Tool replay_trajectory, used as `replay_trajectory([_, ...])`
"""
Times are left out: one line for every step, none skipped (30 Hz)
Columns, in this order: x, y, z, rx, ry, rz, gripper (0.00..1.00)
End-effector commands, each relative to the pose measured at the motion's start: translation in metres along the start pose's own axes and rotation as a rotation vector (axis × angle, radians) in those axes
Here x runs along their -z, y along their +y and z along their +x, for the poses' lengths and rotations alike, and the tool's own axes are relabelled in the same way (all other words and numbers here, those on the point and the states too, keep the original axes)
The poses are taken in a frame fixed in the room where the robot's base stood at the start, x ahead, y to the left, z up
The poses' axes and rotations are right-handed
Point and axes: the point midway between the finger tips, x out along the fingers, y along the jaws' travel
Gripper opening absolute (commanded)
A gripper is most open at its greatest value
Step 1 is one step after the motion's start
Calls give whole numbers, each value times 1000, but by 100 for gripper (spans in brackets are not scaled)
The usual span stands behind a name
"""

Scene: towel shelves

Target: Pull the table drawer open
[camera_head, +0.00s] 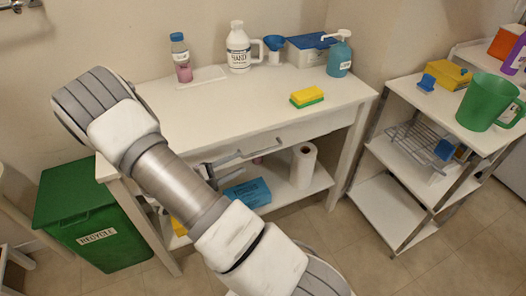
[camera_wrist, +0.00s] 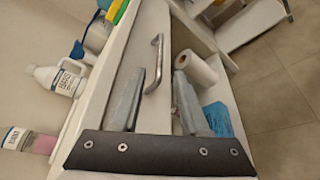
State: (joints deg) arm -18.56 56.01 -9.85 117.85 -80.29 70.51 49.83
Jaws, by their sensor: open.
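The white table (camera_head: 240,100) stands against the wall, with its drawer front (camera_head: 315,125) below the top's front edge. The drawer looks shut. In the wrist view, the metal bar handle (camera_wrist: 154,62) on the drawer front (camera_wrist: 138,42) shows between the two fingers of my gripper (camera_wrist: 160,65). The fingers are apart, with nothing gripped. In the head view, my gripper (camera_head: 242,170) is at the front of the table, by the drawer, and my arm hides the left part of the table front. I cannot tell whether a finger touches the handle or drawer.
On the tabletop are a pink bottle (camera_head: 181,58), a white jug (camera_head: 238,47), a teal pump bottle (camera_head: 340,55) and a sponge (camera_head: 306,97). A paper roll (camera_head: 303,165) and blue box (camera_head: 248,193) sit on the lower shelf. A green bin (camera_head: 95,215) stands left, a shelf rack (camera_head: 400,165) right.

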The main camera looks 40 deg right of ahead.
Motion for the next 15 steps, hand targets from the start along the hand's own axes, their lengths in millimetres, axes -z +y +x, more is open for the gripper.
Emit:
replay_trajectory([-1, -2, 13, 3, -5, 0, 45])
replay_trajectory([0, -2, 20, 3, -5, 1, 45])
replay_trajectory([0, -2, 28, 2, -4, 1, 45])
replay_trajectory([0, -2, 35, 3, -5, 1, 45])
replay_trajectory([0, -2, 42, 3, -4, 1, 45])
replay_trajectory([0, -2, 51, 3, -5, 2, 45])
replay_trajectory([0, -2, 57, 2, -4, 2, 45])
replay_trajectory([0, -2, 64, 3, -5, 2, 45])
replay_trajectory([0, -2, 72, 3, -4, 1, 45])
replay_trajectory([0, -2, 78, 3, -3, 1, 45])
replay_trajectory([0, -2, 84, 3, -3, 1, 45])
replay_trajectory([0, -2, 91, 3, -4, 1, 45])
replay_trajectory([0, -2, 96, 2, -3, 0, 45])
replay_trajectory([0, -2, 100, 3, -3, 0, 45])
replay_trajectory([0, -2, 106, 3, -2, 1, 45])
